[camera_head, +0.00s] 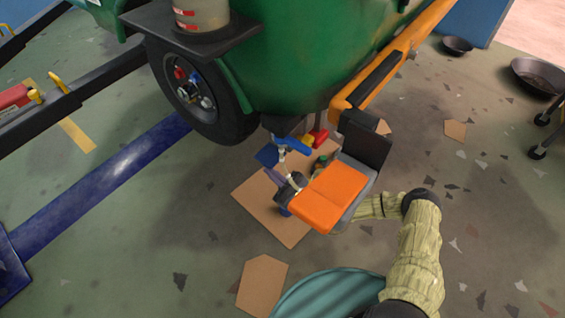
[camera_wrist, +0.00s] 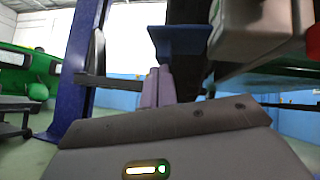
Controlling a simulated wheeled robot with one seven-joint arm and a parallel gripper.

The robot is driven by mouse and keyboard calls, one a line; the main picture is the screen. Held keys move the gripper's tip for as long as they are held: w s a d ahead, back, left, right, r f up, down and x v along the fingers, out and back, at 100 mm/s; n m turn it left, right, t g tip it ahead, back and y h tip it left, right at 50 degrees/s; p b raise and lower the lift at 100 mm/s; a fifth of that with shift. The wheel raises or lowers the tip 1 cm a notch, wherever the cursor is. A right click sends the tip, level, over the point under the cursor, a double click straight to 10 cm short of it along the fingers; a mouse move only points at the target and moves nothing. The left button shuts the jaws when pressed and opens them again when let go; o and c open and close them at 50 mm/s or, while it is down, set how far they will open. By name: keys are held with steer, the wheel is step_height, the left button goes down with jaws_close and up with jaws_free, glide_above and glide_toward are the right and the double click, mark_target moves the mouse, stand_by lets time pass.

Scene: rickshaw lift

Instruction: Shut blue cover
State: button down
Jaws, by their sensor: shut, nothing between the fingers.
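A blue flap, which looks like the blue cover (camera_head: 266,157), stands out tilted below the green rickshaw body (camera_head: 300,60). In the wrist view the blue cover (camera_wrist: 181,41) shows as a flat blue plate just beyond the fingertips. My gripper (camera_head: 273,174) has lilac fingers close under the cover's lower edge. In the wrist view my gripper (camera_wrist: 159,72) has its fingers together with nothing between them. I cannot tell whether the tips touch the cover. The cover's hinge is hidden.
A wheel (camera_head: 203,100) is left of the cover. A blue lever-like part (camera_head: 294,146) and a red block (camera_head: 320,137) are close on its right. Cardboard (camera_head: 256,208) lies on the floor below. A blue lift beam (camera_head: 110,175) runs at left. Dark pans (camera_head: 537,76) lie at far right.

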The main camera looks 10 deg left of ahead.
steer(key=shift+s+a+r+p, duration=0.2)
steer(key=shift+s+r+p, duration=0.2)
stand_by(0.4)
